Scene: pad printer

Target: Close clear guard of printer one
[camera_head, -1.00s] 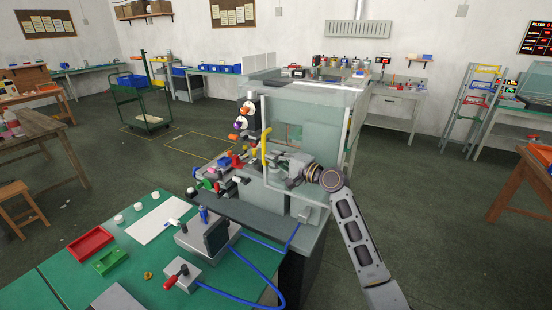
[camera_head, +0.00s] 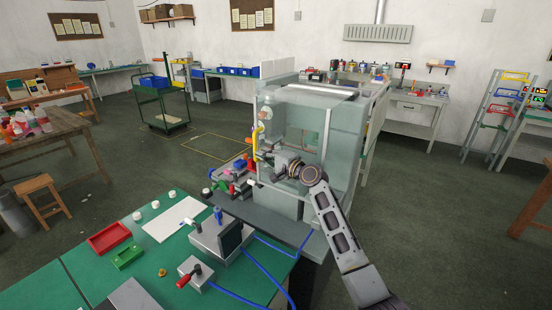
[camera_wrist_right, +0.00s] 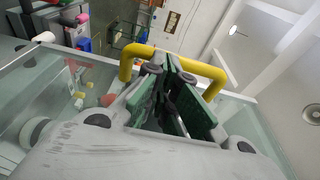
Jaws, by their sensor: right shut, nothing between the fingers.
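The clear guard (camera_head: 290,125) of the printer is a see-through panel with a pale frame, standing upright at the machine's front. Its yellow handle (camera_head: 256,141) is on the left edge. The handle also crosses the upper middle of the right wrist view (camera_wrist_right: 205,69). My right gripper (camera_head: 265,156) is beside the guard, close to the handle. In the wrist view its green-padded fingers (camera_wrist_right: 172,88) are shut and empty, overlapping the handle's middle. I cannot tell whether they touch it. The printer's inner parts are partly hidden behind the panel. My left gripper is out of view.
A green bench (camera_head: 150,235) at front left holds a red tray (camera_head: 109,238), a green tray (camera_head: 127,257), a white sheet and a control box with blue hoses. The floor right of my right arm is clear.

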